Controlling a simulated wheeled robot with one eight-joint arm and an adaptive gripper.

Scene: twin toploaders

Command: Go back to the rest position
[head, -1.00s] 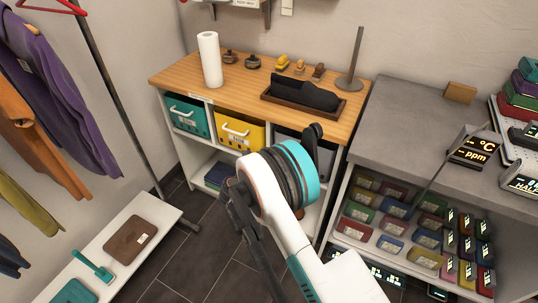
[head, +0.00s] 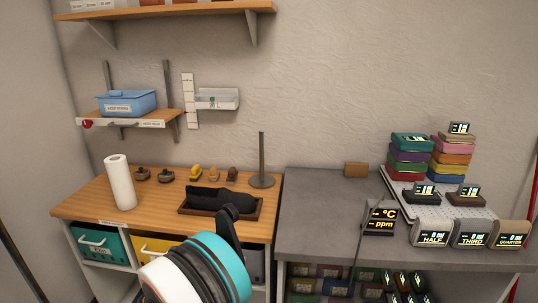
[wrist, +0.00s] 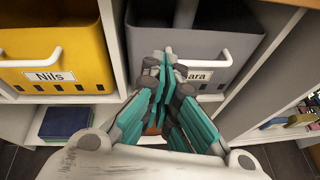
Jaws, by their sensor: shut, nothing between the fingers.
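My gripper (wrist: 168,78) is shut and empty in the wrist view, its fingertips together. It points at the grey bin (wrist: 222,60) in the shelf unit; I cannot tell whether it touches the bin. The yellow bin (wrist: 58,50) labelled Nils is to its left. In the head view my arm (head: 205,270) rises at the bottom in front of the wooden counter, and the gripper itself is out of sight below the frame.
The wooden counter (head: 85,204) holds a paper towel roll (head: 120,182) and a tray with a dark bundle (head: 222,198). The grey counter (head: 318,215) to the right bears stacked coloured boxes (head: 409,157). Wall shelves (head: 175,9) hang above. Tiled floor (wrist: 275,160) shows at lower right.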

